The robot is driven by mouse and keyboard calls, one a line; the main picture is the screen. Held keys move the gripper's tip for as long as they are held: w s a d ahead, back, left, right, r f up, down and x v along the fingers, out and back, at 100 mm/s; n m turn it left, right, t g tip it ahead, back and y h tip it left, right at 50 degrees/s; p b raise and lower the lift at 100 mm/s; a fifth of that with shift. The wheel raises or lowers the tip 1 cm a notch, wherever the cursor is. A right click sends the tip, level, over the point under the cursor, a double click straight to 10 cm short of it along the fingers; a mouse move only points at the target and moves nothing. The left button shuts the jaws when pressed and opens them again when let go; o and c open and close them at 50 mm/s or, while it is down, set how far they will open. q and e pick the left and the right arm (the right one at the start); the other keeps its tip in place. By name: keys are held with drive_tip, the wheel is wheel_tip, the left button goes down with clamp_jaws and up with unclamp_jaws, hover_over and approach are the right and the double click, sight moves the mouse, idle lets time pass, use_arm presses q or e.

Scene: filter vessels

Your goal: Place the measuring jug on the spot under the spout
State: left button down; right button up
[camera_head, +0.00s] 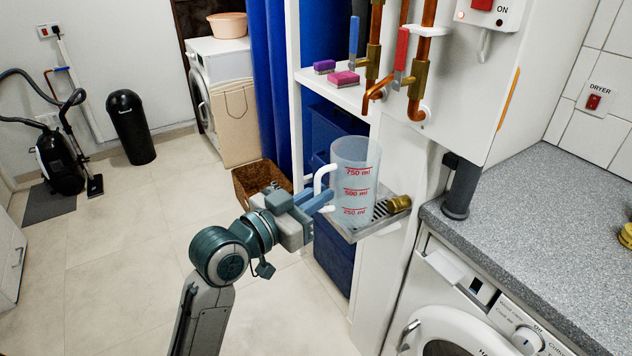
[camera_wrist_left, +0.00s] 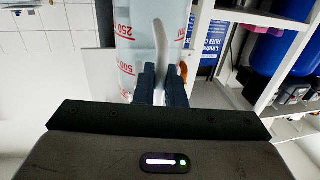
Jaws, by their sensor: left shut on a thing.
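The measuring jug (camera_head: 356,170) is a clear upright cylinder with red marks and a white handle (camera_head: 321,180). My left gripper (camera_head: 326,197) is shut on the jug's handle from the left. In the left wrist view, the fingers (camera_wrist_left: 163,75) close around the pale handle (camera_wrist_left: 160,42) beside the jug wall (camera_wrist_left: 128,48), which appears upside down. The jug is at a small grated metal tray (camera_head: 352,236) on the white unit. I cannot tell whether the jug's base touches the grate. My right gripper is out of view.
Copper pipes (camera_head: 429,60) with blue and red valve levers run above the jug. A shelf (camera_head: 345,93) with purple and pink sponges is behind. A grey counter (camera_head: 540,200) over a washing machine is right. A wicker basket (camera_head: 258,178) stands behind my arm.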

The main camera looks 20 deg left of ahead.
use_arm(q)
drive_tip(key=w+a+f, duration=0.2)
drive_tip(key=w, duration=0.3)
drive_tip(key=w+a+f+p, duration=0.1)
drive_tip(key=w+a+f, duration=0.1)
drive_tip(key=w, duration=0.3)
drive_tip(key=shift+w+f, duration=0.25)
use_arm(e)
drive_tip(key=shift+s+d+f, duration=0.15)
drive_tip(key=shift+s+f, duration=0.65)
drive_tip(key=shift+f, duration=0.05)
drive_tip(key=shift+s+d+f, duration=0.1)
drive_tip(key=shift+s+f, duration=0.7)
use_arm(q)
drive_tip(key=shift+f, duration=0.1)
drive_tip(key=c, duration=1.5)
unclamp_jaws()
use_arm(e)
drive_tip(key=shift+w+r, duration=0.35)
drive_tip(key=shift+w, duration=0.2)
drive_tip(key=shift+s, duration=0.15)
